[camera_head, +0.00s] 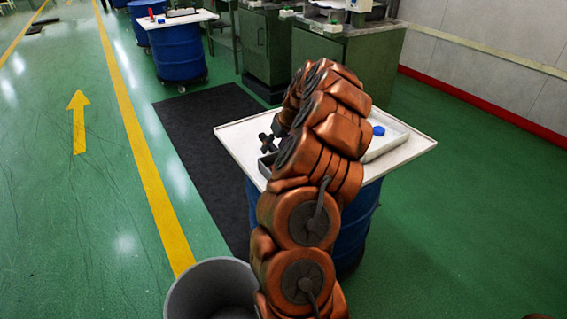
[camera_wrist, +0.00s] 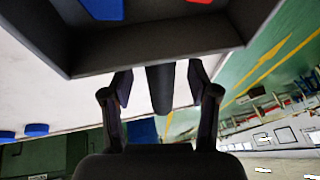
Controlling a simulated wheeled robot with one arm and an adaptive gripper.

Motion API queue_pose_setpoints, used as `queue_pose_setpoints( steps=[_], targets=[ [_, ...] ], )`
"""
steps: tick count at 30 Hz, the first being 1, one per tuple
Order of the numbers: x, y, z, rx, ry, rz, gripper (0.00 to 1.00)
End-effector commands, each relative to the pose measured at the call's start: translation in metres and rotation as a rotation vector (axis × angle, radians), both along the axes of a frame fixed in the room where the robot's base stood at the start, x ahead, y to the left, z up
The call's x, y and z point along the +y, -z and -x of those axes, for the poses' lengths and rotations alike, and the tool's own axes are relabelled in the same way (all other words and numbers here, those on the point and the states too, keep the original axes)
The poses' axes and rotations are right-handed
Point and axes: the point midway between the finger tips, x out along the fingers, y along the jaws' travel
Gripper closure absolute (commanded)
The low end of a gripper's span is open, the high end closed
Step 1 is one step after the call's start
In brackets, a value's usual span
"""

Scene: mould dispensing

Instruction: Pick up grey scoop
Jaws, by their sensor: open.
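The grey scoop (camera_wrist: 160,62) fills the top of the wrist view, with its wide pan toward the top edge and its dark round handle (camera_wrist: 160,92) pointing down the picture. My gripper (camera_wrist: 160,84) is open, with one finger on each side of the handle. I see gaps between the fingers and the handle. In the head view my gripper (camera_head: 268,141) shows as a dark shape over the white tabletop (camera_head: 235,135). A dark grey edge, probably the scoop (camera_head: 266,164), shows below it, mostly hidden by my arm.
A pale tray (camera_head: 388,146) and a blue piece (camera_head: 379,130) lie right of my arm. A blue drum (camera_head: 360,215) supports the tabletop. A grey bin (camera_head: 210,290) stands in front. Blue (camera_wrist: 103,8) and red (camera_wrist: 200,1) pieces show within the pan's outline.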

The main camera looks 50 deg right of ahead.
Motion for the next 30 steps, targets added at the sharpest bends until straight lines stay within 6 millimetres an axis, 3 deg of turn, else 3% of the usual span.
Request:
queue_pose_setpoints(
  steps=[3, 10, 27, 30],
  targets=[
    [0.0013, 0.0105, -0.0045, 0.002, 0.000, -0.002, 0.40],
    [0.0014, 0.0119, -0.0053, 0.000, 0.000, -0.001, 0.40],
    [0.0016, 0.0119, -0.0052, 0.001, -0.001, -0.001, 1.00],
    [0.0016, 0.0119, -0.0053, 0.001, -0.001, -0.001, 1.00]
  ],
)
